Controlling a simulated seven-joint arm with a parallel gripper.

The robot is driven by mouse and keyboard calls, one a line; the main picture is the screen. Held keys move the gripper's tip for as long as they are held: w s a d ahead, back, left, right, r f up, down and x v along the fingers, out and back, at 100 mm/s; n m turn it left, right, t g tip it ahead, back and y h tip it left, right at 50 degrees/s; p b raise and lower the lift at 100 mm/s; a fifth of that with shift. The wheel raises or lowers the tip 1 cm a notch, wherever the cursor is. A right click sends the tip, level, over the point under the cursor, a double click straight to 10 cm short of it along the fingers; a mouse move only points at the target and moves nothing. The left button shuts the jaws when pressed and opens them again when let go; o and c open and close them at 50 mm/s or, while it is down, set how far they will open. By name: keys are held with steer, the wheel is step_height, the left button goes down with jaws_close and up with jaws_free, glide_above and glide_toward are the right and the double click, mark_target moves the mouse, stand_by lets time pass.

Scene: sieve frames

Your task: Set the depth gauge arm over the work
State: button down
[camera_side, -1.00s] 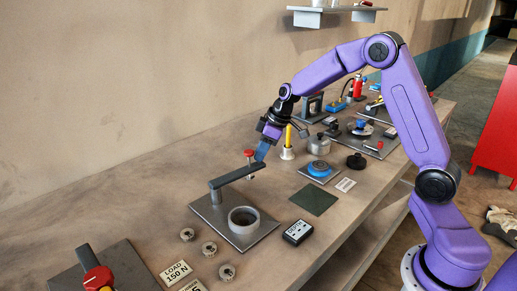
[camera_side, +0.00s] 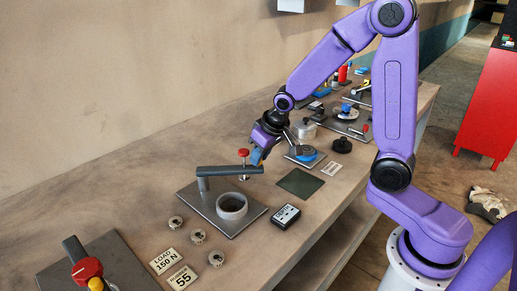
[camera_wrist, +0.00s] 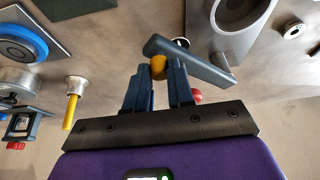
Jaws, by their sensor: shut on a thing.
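The depth gauge arm (camera_side: 230,171) is a dark grey bar on a post at the left rear of a grey base plate (camera_side: 205,213). A grey ring-shaped cup (camera_side: 232,206), the work, stands on the plate. The bar lies beyond the cup, over the plate's rear side, not above the cup. My gripper (camera_side: 257,160) is at the bar's free end. In the wrist view my gripper (camera_wrist: 160,82) is shut on an orange knob (camera_wrist: 158,67) at the end of the bar (camera_wrist: 190,62). The cup (camera_wrist: 238,15) shows at upper right there.
A red-topped post (camera_side: 243,153) stands close behind the bar's free end. A black display box (camera_side: 286,216) and a dark green square (camera_side: 300,183) lie to the right.

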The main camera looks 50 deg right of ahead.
steer(key=shift+s+a+m+h, duration=0.3)
steer(key=shift+s+a+m, duration=0.3)
steer(key=shift+a, duration=0.2)
steer(key=s+a+m+g+h, duration=0.1)
steer(key=s+a+m+h, duration=0.1)
steer(key=a+m, duration=0.6)
steer(key=shift+s+a+h, duration=0.4)
steer(key=shift+s+a, duration=0.35)
steer(key=shift+a, duration=0.35)
steer(key=c, duration=1)
jaws_free()
steer(key=v, duration=1.7)
steer(key=shift+w+r, duration=0.2)
steer(key=shift+r, duration=0.1)
